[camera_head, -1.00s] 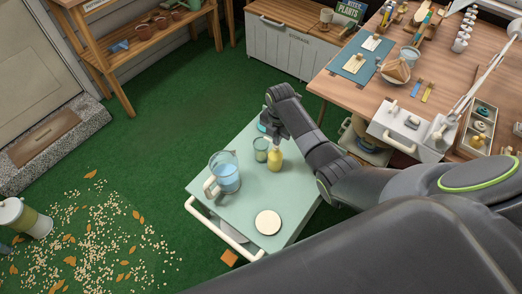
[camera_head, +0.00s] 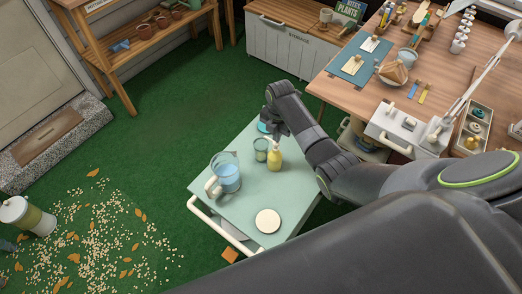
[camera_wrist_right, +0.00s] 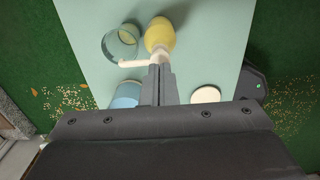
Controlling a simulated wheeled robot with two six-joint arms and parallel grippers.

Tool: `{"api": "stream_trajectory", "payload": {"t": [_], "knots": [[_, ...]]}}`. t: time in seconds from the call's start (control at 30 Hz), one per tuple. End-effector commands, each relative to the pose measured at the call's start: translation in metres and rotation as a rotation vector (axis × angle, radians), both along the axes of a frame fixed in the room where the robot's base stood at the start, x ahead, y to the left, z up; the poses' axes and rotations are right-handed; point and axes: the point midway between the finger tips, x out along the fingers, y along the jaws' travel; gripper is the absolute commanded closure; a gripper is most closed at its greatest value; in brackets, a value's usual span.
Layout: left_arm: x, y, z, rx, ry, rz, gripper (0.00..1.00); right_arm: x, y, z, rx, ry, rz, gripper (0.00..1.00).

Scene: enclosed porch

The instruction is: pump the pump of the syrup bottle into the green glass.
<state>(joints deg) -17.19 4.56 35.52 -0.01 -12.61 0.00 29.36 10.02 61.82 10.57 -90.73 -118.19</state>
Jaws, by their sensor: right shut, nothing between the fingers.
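The yellow syrup bottle (camera_head: 275,160) stands upright on the pale green cart top, its white pump (camera_head: 272,144) showing under my right gripper (camera_head: 274,134). The green glass (camera_head: 261,149) stands just left of the bottle, with some pale content low inside. In the right wrist view the bottle (camera_wrist_right: 160,35), the glass (camera_wrist_right: 121,43) and the pump's white spout (camera_wrist_right: 134,63) show. The spout points toward the glass side. My right gripper (camera_wrist_right: 158,88) is shut and empty, its fingertips over the pump head; I cannot tell if they touch it. My left gripper is out of view.
A glass pitcher of blue liquid (camera_head: 225,174) stands left of the glass. A round cream disc (camera_head: 268,221) lies near the cart's front. A teal item (camera_head: 263,127) sits partly hidden behind my gripper. The wooden workbench (camera_head: 440,70) is at the right.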

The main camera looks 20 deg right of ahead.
Motion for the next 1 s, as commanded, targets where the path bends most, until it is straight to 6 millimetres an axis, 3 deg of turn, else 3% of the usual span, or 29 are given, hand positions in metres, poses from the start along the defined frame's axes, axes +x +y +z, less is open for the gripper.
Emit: {"api": "stream_trajectory", "payload": {"t": [1.0], "knots": [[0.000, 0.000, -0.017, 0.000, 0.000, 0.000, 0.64, 0.000, 0.000, -0.027, 0.000, 0.001, 0.000, 1.00]]}}
